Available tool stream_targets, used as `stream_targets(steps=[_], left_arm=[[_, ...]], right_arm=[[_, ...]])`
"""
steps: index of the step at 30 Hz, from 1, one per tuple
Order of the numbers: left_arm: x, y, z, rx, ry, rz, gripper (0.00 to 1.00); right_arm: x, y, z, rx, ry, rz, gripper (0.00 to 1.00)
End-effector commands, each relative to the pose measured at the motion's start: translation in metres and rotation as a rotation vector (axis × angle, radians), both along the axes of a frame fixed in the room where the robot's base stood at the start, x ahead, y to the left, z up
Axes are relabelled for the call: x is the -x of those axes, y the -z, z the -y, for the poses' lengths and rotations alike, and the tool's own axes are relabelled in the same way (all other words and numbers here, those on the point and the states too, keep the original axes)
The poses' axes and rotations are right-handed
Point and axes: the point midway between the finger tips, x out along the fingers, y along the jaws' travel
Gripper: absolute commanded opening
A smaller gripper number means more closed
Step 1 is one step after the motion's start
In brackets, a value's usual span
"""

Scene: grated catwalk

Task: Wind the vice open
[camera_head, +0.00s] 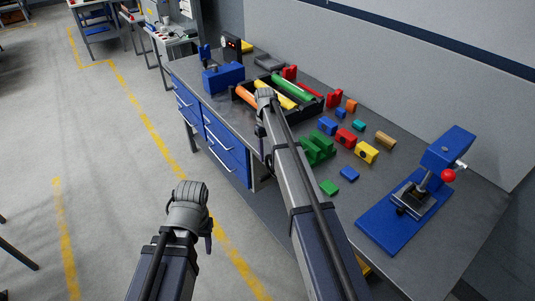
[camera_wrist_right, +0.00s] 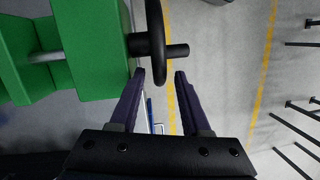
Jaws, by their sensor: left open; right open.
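The green vice (camera_head: 317,149) stands near the front edge of the bench, partly covered by my right arm in the head view. In the right wrist view its green body (camera_wrist_right: 90,45), a grey rod (camera_wrist_right: 45,57) and a black handwheel (camera_wrist_right: 155,40) with a short handle (camera_wrist_right: 178,51) show at close range. My right gripper (camera_wrist_right: 160,76) is open. The wheel's lower rim appears between its two fingertips; I cannot tell whether they touch it. My left gripper (camera_head: 207,238) is open and empty over the floor, left of the bench and apart from the vice.
Coloured blocks lie right of the vice, including a red one (camera_head: 346,137) and a yellow one (camera_head: 367,152). A black tray (camera_head: 245,97) of coloured cylinders lies behind. A blue press (camera_head: 385,228) with a red knob stands at the right. Floor left of the bench is clear.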

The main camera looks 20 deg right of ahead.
Motion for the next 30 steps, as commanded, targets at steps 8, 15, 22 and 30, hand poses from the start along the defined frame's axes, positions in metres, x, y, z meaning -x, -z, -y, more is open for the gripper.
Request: stream_targets(steps=[8,15,22,30], left_arm=[[0.000,-0.015,0.000,0.000,0.000,0.000,0.50],[0.000,-0.046,0.000,0.000,0.001,0.000,0.50],[0.000,-0.073,0.000,0.000,0.002,0.000,0.50],[0.000,-0.075,0.000,0.000,0.002,0.000,0.50]], right_arm=[[-0.003,-0.015,0.001,0.000,0.000,0.000,0.47],[-0.010,-0.046,0.001,0.000,0.000,0.000,0.47],[-0.017,-0.073,0.002,0.000,0.000,0.000,0.47],[-0.018,-0.076,0.002,0.000,0.000,0.000,0.47]])
